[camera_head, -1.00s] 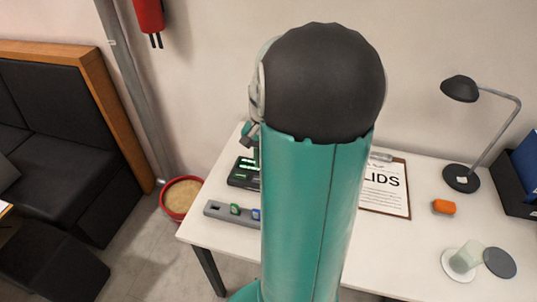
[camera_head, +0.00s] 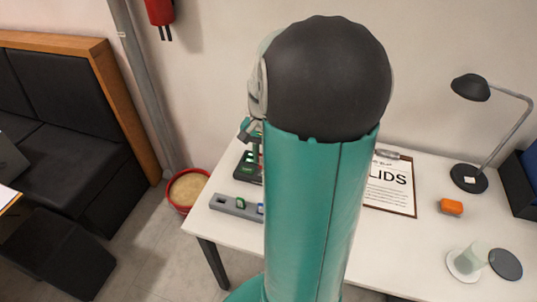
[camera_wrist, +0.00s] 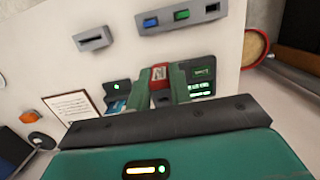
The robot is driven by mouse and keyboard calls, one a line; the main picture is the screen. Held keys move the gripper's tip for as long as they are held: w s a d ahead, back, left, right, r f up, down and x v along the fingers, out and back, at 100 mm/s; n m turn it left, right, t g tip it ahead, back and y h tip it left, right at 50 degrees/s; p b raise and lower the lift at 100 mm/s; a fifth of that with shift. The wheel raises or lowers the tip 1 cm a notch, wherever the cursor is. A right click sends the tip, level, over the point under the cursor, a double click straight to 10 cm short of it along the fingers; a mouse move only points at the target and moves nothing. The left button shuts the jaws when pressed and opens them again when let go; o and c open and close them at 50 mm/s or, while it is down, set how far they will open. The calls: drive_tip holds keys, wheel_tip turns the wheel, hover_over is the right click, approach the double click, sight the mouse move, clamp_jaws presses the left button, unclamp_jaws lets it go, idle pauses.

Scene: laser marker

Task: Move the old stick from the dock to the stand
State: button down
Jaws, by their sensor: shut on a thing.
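My gripper (camera_wrist: 160,84) is shut on a red stick with a pale label (camera_wrist: 160,72), which looks like the old stick. The black dock (camera_wrist: 202,72) with green lights lies behind and around my fingers. I cannot tell whether the stick is clear of it. In the head view my gripper (camera_head: 250,132) is partly hidden by my arm, above the dock (camera_head: 246,172). The grey stand (camera_wrist: 165,27) holds a blue stick (camera_wrist: 150,22) and a green stick (camera_wrist: 181,14). Its end slot (camera_wrist: 212,8) is empty. The stand (camera_head: 228,207) also shows left of my arm.
A grey slotted block (camera_wrist: 93,38) sits on the white table. A clipboard (camera_head: 390,190), an orange object (camera_head: 451,207), a lamp (camera_head: 469,178) and a glass (camera_head: 468,259) are on the right. A red bin (camera_head: 187,190) stands on the floor at the left.

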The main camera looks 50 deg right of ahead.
drive_tip(key=shift+w+a, duration=2)
drive_tip(key=shift+a, duration=0.2)
drive_tip(key=w+a, duration=0.5)
drive_tip(key=a, duration=0.1)
drive_tip(key=shift+w, duration=0.15)
drive_tip(key=shift+d+f, duration=0.1)
drive_tip(key=shift+f, duration=5.95)
drive_tip(key=shift+f, duration=1.05)
